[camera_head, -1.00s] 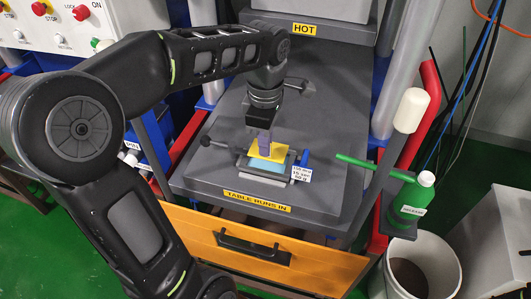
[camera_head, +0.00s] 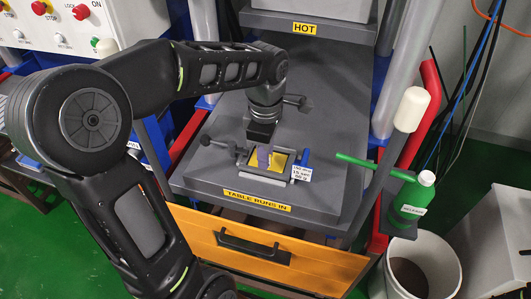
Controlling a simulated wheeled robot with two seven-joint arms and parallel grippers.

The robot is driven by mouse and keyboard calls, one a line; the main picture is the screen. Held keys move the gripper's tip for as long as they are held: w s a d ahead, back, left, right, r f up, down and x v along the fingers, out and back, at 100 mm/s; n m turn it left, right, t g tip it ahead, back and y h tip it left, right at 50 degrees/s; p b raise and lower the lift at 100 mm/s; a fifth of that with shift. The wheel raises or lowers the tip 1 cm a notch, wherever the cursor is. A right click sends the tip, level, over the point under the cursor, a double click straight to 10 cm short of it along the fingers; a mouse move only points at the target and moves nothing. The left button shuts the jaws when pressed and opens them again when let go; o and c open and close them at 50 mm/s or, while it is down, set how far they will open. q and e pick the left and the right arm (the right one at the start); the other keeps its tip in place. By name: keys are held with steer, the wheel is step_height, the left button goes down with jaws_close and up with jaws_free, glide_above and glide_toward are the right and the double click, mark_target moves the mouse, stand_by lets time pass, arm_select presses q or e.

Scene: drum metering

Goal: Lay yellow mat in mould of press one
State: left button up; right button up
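The yellow mat (camera_head: 278,163) lies low inside the frame of the mould (camera_head: 264,177) on the dark grey press table. It looks roughly level with the frame, though I cannot tell whether it is fully flat. My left gripper (camera_head: 262,158) points straight down over the left part of the mat and hides some of it. Its fingertips are at or very near the mat. They are too small and dark to tell whether they still grip it. My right gripper is not in view.
The mould has a black knob arm (camera_head: 207,141) at its left and a blue handle (camera_head: 306,157) with a white tag at its right. The upper plate marked HOT (camera_head: 304,28) is behind.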

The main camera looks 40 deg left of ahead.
arm_select(q)
steer(key=shift+o, duration=0.3)
steer(key=shift+r, duration=0.3)
steer(key=shift+w+r, duration=0.1)
steer(key=shift+r, duration=0.2)
step_height(320, 180, up, 8)
steer(key=shift+r, duration=0.1)
step_height(320, 180, up, 3)
steer(key=p, duration=0.3)
stand_by(0.3)
